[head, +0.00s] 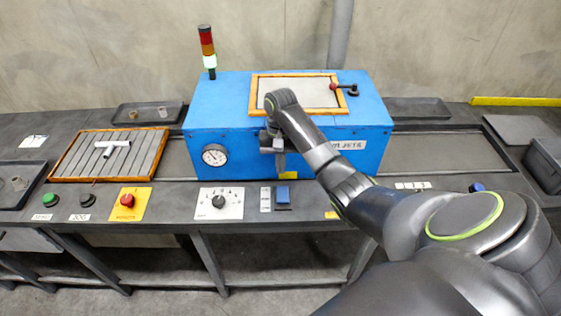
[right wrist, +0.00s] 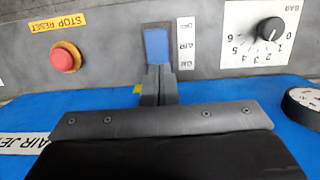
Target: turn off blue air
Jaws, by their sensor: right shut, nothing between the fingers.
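The blue air switch (head: 283,195) is a blue rocker on a dark plate on the front ledge, just below the blue machine. It also shows in the right wrist view (right wrist: 157,46), beside a white label (right wrist: 185,45) reading OFF, AIR, ON. My right gripper (head: 281,170) is shut and empty, pointing down in front of the machine at the switch's far side. In the right wrist view its closed fingers (right wrist: 157,82) overlap the near edge of the switch; I cannot tell whether they touch it. My left gripper is not in view.
The blue machine (head: 220,115) stands behind, with a gauge (head: 214,155) and an orange-framed lid. A BAR dial (head: 219,201) and a red stop button (head: 127,200) are left of the switch. A blue knob (head: 478,187) is at the right. A grooved tray (head: 69,155) holds a white tee.

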